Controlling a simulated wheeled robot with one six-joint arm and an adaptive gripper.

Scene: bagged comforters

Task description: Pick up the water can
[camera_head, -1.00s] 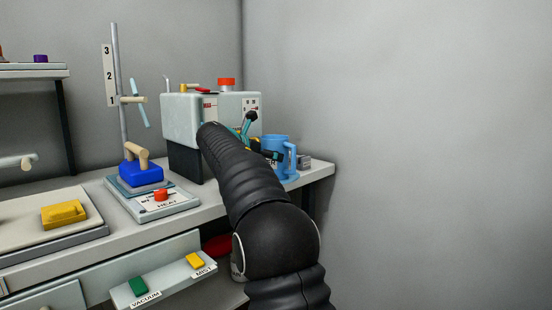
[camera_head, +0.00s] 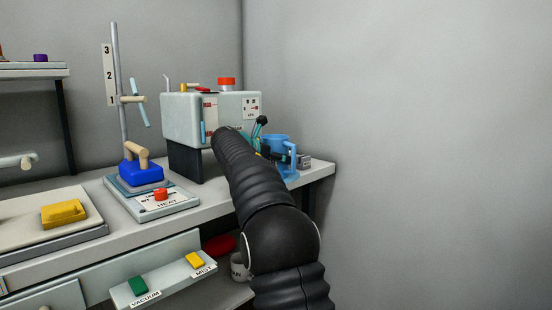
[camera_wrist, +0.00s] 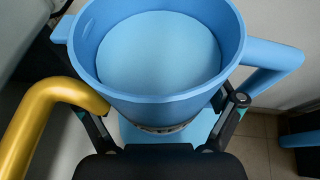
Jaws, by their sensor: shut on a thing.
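The water can is a blue round vessel with a handle (camera_head: 291,158), standing near the right end of the bench in the head view. In the wrist view its open top (camera_wrist: 160,55) fills the upper middle, with a blue arm sticking out to the right. My gripper (camera_wrist: 163,115) has one finger on each side of the can's near wall and is shut on it. In the head view my arm hides much of the gripper, and the can's base is partly hidden.
A machine with a red cap (camera_head: 226,82) stands just left of the can. A small grey box (camera_head: 303,161) sits right of it. A gold curved pipe (camera_wrist: 35,115) is close on the left in the wrist view. A wall rises behind the bench.

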